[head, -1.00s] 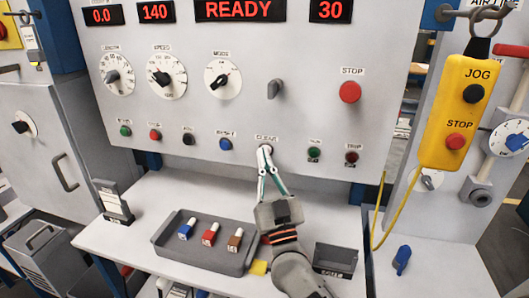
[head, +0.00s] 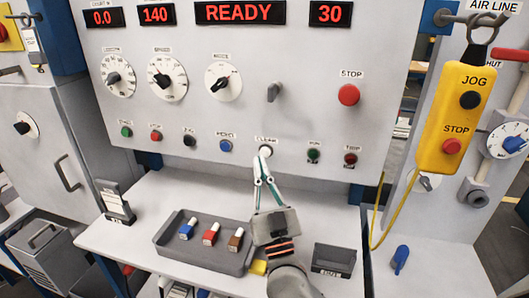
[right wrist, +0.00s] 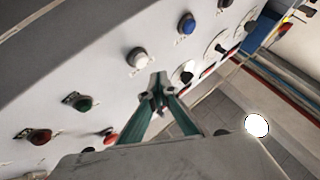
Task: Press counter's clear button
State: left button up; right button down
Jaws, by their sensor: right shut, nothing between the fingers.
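The clear button (head: 265,151) is a small white button under its CLEAR label, low on the grey control panel. It also shows as a white button in the right wrist view (right wrist: 138,58). In the right wrist view the shut fingertips (right wrist: 158,82) lie below and right of the white button, with a gap. My left gripper is not in view.
A blue button (head: 225,146) sits left of the clear button and a green one (head: 313,155) to its right. A grey tray (head: 165,243) with coloured pieces stands on the shelf below. A yellow JOG pendant (head: 455,115) hangs at the right.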

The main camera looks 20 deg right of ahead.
jog(key=s+a, duration=0.2)
jog(key=s, duration=0.1)
jog(key=shift+p, duration=0.4)
dwell(0.5)
